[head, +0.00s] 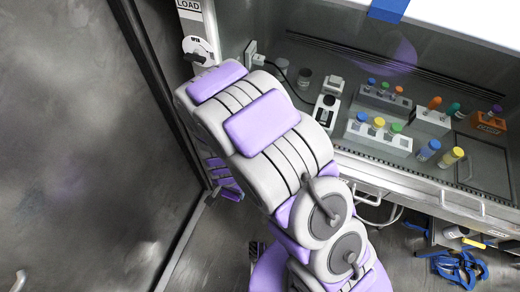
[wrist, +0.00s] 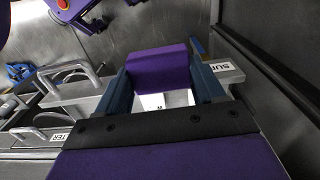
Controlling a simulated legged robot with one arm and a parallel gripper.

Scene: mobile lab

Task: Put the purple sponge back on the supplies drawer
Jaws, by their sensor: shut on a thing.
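The purple sponge (wrist: 158,64) is between the two dark blue fingers of my gripper (wrist: 160,85) in the wrist view. The gripper is shut on it. White surfaces (wrist: 165,99) show between the fingers below the sponge. I cannot tell how far the sponge is above the drawer. In the head view my arm fills the middle; the gripper and sponge are not seen there.
Another handle (wrist: 38,136) and label ending "TER" lie at the lower left of the wrist view. A dark wall (wrist: 280,50) stands close on the right. In the head view, a bench (head: 400,165) holds several capped vials in racks; a blue object (head: 460,267) lies on the floor.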

